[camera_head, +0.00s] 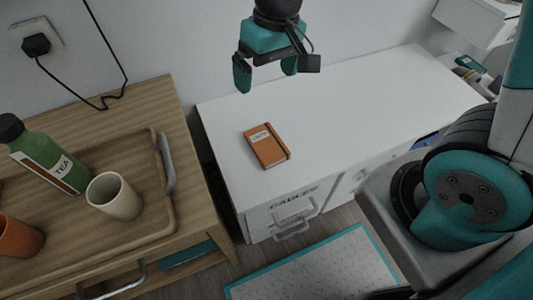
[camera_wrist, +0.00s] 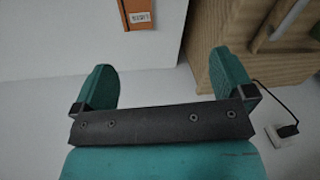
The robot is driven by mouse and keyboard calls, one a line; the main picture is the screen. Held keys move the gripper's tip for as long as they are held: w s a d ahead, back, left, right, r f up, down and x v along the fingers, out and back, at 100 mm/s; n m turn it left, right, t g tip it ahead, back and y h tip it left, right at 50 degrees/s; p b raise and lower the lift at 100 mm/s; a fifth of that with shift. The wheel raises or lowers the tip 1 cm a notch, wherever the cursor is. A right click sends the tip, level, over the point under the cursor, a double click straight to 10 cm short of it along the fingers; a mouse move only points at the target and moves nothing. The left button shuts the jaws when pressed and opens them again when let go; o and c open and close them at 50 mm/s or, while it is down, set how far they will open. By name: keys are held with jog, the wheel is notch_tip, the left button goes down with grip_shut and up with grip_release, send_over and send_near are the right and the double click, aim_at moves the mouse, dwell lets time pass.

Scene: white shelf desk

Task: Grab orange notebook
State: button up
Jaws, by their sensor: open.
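The orange notebook (camera_head: 266,148) lies flat on the white desk top (camera_head: 350,110), toward its left end. It has a pale label and a dark strap along its right side. In the wrist view the orange notebook (camera_wrist: 138,12) shows at the top edge, partly cut off by the frame. My gripper (camera_head: 267,80) hangs above the desk, behind the notebook and apart from it. Its two teal fingers are spread with nothing between them. They also show wide apart in the wrist view (camera_wrist: 164,75).
A wooden cabinet (camera_head: 190,250) stands left of the desk, across a gap. On it is a tray (camera_head: 120,245) with a green tea bottle (camera_head: 48,155), a cream cup (camera_head: 114,196) and an orange cup (camera_head: 18,238). The desk right of the notebook is clear. A wall socket (camera_head: 36,42) has a cable.

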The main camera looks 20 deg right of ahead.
jog(key=w+d+f+m+h+b, duration=0.1)
jog(key=w+f, duration=0.1)
jog(key=f, duration=0.4)
jog(key=w+d+f+b, duration=0.1)
jog(key=w+f+b, duration=0.15)
jog(key=f, duration=0.25)
jog(key=b, duration=0.4)
send_over(267, 142)
jog(key=shift+m+h, duration=0.3)
notch_tip(267, 142, down, 12)
jog(key=shift+r, duration=0.1)
jog(key=shift+s+f+b, duration=0.1)
jog(key=shift+f+b, duration=1.55)
jog(key=shift+f, duration=1.5)
jog(key=shift+r, duration=0.1)
jog(key=c, duration=0.7)
